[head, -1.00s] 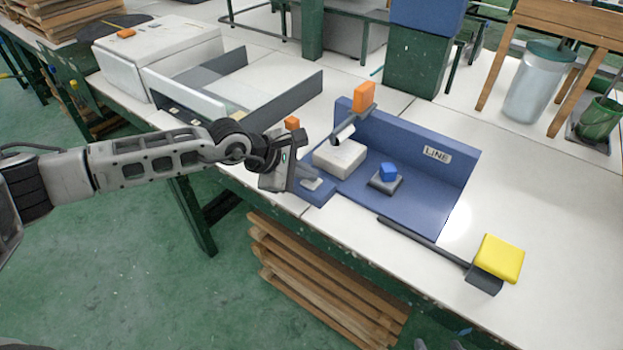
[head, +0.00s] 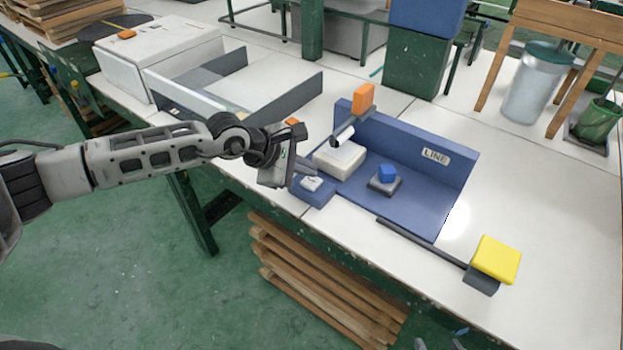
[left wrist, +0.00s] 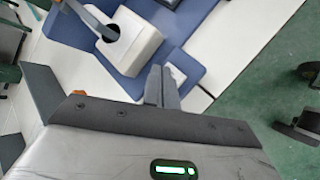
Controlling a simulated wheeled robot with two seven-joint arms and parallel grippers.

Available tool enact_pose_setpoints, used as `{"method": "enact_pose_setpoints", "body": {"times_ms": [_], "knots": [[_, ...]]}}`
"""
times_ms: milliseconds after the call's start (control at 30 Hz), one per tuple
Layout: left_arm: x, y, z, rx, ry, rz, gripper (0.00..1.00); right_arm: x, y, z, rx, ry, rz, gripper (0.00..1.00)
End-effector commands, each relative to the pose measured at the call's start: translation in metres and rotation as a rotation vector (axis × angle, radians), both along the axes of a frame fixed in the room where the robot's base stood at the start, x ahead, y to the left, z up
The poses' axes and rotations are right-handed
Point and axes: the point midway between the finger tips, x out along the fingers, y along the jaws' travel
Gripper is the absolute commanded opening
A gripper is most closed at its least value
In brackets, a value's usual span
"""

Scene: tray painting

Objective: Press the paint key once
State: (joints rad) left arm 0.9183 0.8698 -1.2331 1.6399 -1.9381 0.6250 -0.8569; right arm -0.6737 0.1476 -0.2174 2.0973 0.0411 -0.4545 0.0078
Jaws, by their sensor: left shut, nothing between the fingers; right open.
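A small pale key (head: 312,184) sits on a blue block (head: 318,195) at the front left end of the blue station; I take it for the paint key. It also shows partly in the left wrist view (left wrist: 177,75), beside my fingers. My left gripper (head: 309,170) is shut and empty, just above and behind the key in the head view, apparently apart from it. Its shut fingers show in the left wrist view (left wrist: 157,78). My right gripper (head: 441,341) shows only as tips at the bottom edge, spread apart.
A white block (head: 338,160) stands under a nozzle with an orange top (head: 363,97). A yellow block (head: 497,259) is at the front right. Grey rails (head: 285,105) lie behind my left arm.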

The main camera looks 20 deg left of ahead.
Motion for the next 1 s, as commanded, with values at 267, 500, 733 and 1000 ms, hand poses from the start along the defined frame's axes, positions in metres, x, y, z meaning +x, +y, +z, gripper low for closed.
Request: {"method": "enact_pose_setpoints", "body": {"times_ms": [267,500,733,1000], "knots": [[0.0,0.0,0.023,0.0,-0.001,0.0,0.0,-0.001,0.0,0.013,-0.001,0.005,0.001,0.48],[0.0,0.0,0.046,0.0,-0.001,0.001,0.0,-0.001,0.0,0.027,0.0,0.003,0.001,0.48],[0.0,0.0,0.05,0.0,0.0,0.0,0.0,-0.001,0.0,0.03,0.001,0.0,0.001,0.48],[0.0,0.0,0.05,0.0,-0.001,0.001,0.0,0.0,0.0,0.03,0.0,-0.001,0.0,0.48]]}}
